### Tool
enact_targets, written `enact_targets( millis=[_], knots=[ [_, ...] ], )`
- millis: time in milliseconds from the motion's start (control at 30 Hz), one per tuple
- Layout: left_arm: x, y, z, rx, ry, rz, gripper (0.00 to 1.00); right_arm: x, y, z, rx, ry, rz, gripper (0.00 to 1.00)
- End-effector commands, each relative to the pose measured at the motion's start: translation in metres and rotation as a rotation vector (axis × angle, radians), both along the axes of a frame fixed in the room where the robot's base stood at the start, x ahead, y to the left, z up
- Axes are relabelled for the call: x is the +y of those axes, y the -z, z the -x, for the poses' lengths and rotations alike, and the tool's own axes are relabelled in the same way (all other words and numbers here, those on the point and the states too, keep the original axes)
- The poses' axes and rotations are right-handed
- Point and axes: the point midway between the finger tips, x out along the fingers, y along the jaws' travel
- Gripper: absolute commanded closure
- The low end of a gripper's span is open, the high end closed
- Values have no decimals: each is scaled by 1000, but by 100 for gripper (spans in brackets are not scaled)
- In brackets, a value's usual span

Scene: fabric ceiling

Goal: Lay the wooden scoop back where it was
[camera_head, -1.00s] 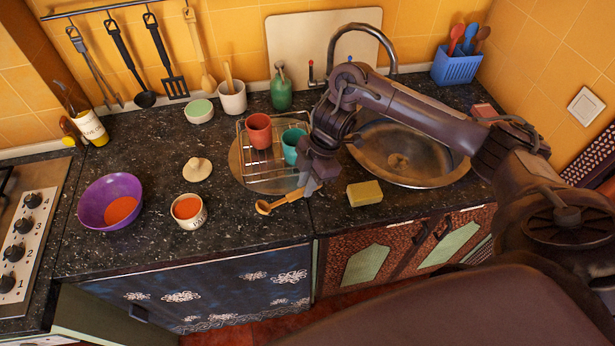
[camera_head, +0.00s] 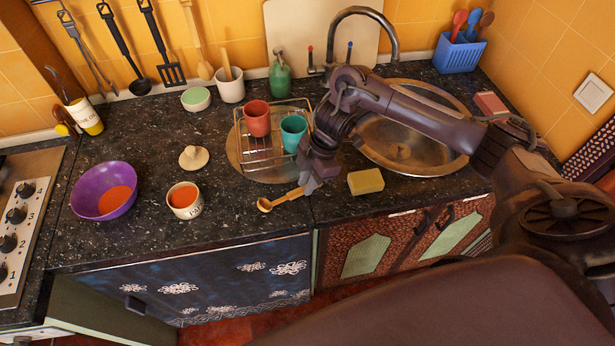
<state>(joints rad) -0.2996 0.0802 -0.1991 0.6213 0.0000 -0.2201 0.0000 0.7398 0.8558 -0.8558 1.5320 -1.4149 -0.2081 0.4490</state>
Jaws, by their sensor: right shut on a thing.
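The wooden scoop (camera_head: 283,200) is near the front of the dark counter, its bowl to the left and its handle end at my right gripper. My right gripper (camera_head: 308,189) is shut on the scoop's handle and points down at the counter. The scoop looks low, at or just above the surface; I cannot tell if it touches. An open jar with orange contents (camera_head: 185,200) stands left of the scoop, and a pale lid (camera_head: 193,158) lies behind the jar. A purple bowl (camera_head: 104,190) holding the same orange stuff is further left. My left gripper is not in view.
A wire rack (camera_head: 262,160) with a red cup (camera_head: 257,118) and a teal cup (camera_head: 293,132) stands behind the scoop. A yellow sponge (camera_head: 366,181) lies right of my gripper, before the sink (camera_head: 410,145). The counter front edge is close; bare counter lies between jar and scoop.

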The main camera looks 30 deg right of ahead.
Motion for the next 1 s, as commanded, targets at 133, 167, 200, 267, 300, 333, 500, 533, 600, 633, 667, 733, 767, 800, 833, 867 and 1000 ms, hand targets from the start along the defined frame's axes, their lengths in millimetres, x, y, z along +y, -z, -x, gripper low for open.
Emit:
enact_targets(
  millis=[133, 167, 200, 267, 300, 333, 500, 533, 600, 633, 667, 733, 767, 800, 833, 867, 1000],
  knots=[
    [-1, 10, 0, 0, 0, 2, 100, 0, 13, 0, -1, 0, 0, 100],
    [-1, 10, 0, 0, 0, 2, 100, 0, 14, 0, -1, 0, 0, 100],
    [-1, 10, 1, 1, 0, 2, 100, 0, 14, 0, -1, 0, 0, 100],
    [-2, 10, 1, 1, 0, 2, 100, 0, 14, 0, -2, 0, 0, 100],
    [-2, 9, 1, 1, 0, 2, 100, 0, 14, 0, -1, -1, 0, 100],
    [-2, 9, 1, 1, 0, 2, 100, 0, 14, 0, -1, -1, 0, 100],
    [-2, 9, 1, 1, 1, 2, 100, 0, 14, 0, -1, -1, 0, 100],
    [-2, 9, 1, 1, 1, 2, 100, 0, 14, 0, -1, -1, 0, 100],
    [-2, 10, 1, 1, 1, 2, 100, 0, 15, 0, -1, -1, 0, 100],
    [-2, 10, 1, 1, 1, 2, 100, 0, 15, 0, -1, -1, 0, 100],
    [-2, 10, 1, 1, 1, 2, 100, 0, 16, 0, -1, -1, 0, 100],
    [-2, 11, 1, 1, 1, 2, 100, 0, 18, 0, -1, -1, 0, 100],
    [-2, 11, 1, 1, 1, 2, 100, 0, 18, 0, -1, 0, 0, 100],
    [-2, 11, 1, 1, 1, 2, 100, 0, 19, 0, -1, 0, 0, 100],
    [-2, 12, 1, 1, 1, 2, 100, 0, 20, 0, -1, 0, 0, 100],
    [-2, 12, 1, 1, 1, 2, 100, 0, 21, 0, -1, 0, 0, 100],
    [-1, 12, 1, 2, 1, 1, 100, 0, 23, 0, -1, -1, 1, 100]
  ],
)
